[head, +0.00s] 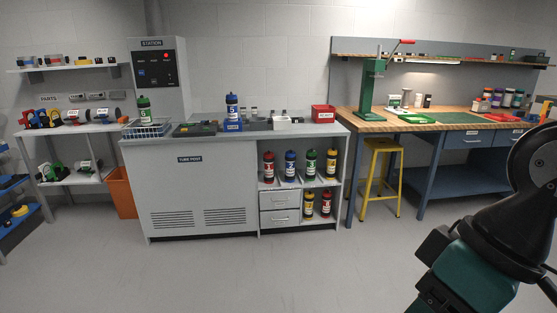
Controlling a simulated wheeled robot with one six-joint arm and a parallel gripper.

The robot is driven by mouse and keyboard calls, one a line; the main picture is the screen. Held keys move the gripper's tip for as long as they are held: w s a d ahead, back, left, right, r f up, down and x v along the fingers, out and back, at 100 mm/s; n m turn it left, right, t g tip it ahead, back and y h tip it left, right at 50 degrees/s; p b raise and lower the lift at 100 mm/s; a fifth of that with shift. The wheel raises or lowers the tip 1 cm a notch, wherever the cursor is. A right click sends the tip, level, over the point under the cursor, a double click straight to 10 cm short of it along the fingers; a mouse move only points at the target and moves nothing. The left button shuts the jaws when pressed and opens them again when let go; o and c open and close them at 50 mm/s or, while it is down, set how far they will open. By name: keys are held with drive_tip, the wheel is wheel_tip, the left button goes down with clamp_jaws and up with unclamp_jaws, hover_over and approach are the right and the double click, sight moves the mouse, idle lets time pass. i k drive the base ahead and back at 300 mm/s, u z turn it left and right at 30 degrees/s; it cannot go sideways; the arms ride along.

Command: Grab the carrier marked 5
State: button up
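The carrier marked 5 (232,106) is a blue cylinder with dark ends. It stands upright in a small blue holder (232,126) on top of the grey tube post counter (275,129). Nothing hides its front. My arm shows at the lower right edge as teal and black links, well away from the carrier. My gripper is not in view.
A green carrier (144,110) stands by a wire basket (148,130) at the counter's left. Several other carriers stand in the cubbies below. A red bin (323,113) sits at the counter's right. A yellow stool (381,175) stands by the workbench. The floor before the counter is clear.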

sight(232, 102)
drive_tip(key=z, duration=0.05)
drive_tip(key=i, duration=2.1)
drive_tip(key=u, duration=0.55)
drive_tip(key=i, duration=2.05)
drive_tip(key=u, duration=0.6)
